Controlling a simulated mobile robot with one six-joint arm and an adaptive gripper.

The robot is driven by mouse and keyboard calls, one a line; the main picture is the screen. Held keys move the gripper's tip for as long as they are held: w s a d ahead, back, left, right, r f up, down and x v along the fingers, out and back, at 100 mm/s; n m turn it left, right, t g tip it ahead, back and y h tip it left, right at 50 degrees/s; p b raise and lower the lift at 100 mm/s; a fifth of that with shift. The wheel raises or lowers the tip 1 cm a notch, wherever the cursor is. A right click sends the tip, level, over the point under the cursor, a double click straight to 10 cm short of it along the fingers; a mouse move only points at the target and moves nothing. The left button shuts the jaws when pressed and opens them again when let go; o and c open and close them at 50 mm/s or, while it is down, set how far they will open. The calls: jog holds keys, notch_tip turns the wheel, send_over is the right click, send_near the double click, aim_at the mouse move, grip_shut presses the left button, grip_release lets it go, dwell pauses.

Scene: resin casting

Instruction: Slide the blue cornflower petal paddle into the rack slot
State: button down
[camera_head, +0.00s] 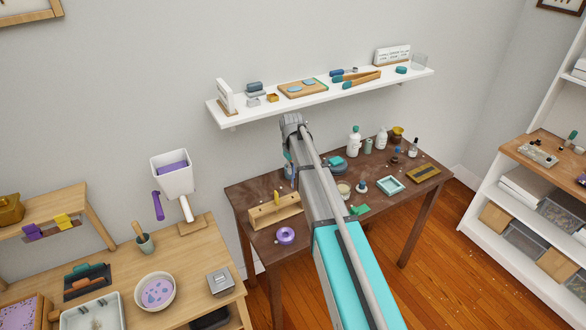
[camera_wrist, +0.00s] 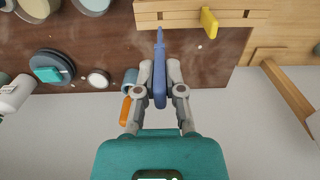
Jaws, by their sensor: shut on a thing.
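The blue cornflower petal paddle (camera_wrist: 159,72) is between the fingertips of my gripper (camera_wrist: 160,78) in the wrist view. Its narrow end points toward the wooden rack (camera_wrist: 170,18). My gripper is shut on it, with the paddle apart from the rack in the picture. A yellow paddle (camera_wrist: 209,22) stands in a rack slot to the right. In the head view the rack (camera_head: 262,216) lies on the dark table, with the yellow paddle (camera_head: 277,197) in it. My arm hides much of the gripper there, and the paddle is hard to make out.
A purple ring (camera_head: 285,236) lies in front of the rack. Bottles (camera_head: 354,142), a teal square frame (camera_head: 391,185) and small jars stand right on the dark table (camera_head: 248,193). A white shelf (camera_head: 320,98) hangs above. In the wrist view, an orange object (camera_wrist: 126,110) is beside the left finger.

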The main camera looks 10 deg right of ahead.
aim_at(293, 177)
jog(key=shift+f+b, duration=1.8)
jog(key=shift+f, duration=0.15)
jog(key=shift+f+b, duration=0.4)
jog(key=shift+b, duration=0.05)
dwell(0.4)
jog(key=shift+f+b, duration=0.4)
jog(key=shift+f, duration=0.05)
jog(key=shift+f+b, duration=0.45)
jog(key=shift+f+b, duration=0.35)
jog(key=shift+f+b, duration=0.35)
jog(key=shift+b, duration=0.05)
